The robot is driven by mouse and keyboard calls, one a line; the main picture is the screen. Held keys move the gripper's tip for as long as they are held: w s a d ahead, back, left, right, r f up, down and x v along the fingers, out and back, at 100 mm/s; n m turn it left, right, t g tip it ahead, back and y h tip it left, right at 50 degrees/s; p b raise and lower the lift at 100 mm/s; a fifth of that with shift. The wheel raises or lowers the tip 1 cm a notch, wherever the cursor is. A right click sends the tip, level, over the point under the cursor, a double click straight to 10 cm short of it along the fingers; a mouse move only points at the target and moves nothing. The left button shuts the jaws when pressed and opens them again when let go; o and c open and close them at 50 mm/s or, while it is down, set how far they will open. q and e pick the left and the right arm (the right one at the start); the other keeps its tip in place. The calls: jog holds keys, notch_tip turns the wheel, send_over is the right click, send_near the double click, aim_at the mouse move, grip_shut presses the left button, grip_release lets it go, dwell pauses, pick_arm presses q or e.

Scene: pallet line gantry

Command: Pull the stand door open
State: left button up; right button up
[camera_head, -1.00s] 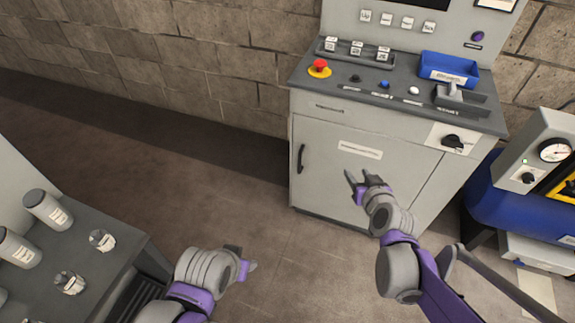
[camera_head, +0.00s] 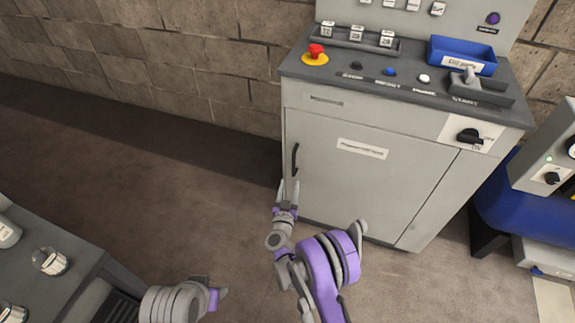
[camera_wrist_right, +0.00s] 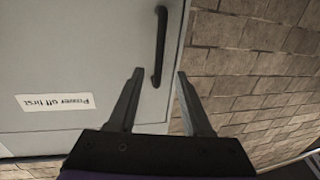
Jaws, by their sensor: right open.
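The stand door (camera_head: 350,180) is a grey panel on the front of the control stand, and it looks shut. Its dark vertical handle (camera_head: 295,159) is on the door's left edge. My right gripper (camera_head: 287,190) is just below the handle in the head view. In the right wrist view the open fingers of my right gripper (camera_wrist_right: 158,82) point toward the handle (camera_wrist_right: 160,46), which lies beyond their tips and roughly between them. I see no contact. My left gripper (camera_head: 215,292) is low in the head view, away from the stand; its fingers are too unclear to read.
The stand top holds a red emergency button (camera_head: 316,51), a blue tray (camera_head: 462,55) and several switches. A rotary switch (camera_head: 469,136) sits right of the door. A dark table (camera_head: 50,232) with jars is at lower left. The floor (camera_head: 190,190) before the stand is clear.

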aim_at(294, 166)
jog(key=w, duration=0.3)
jog(key=w+d, duration=0.1)
jog(key=w, duration=0.6)
jog(key=shift+w+d, duration=0.2)
jog(key=shift+w, duration=0.05)
grip_shut()
dwell(1.0)
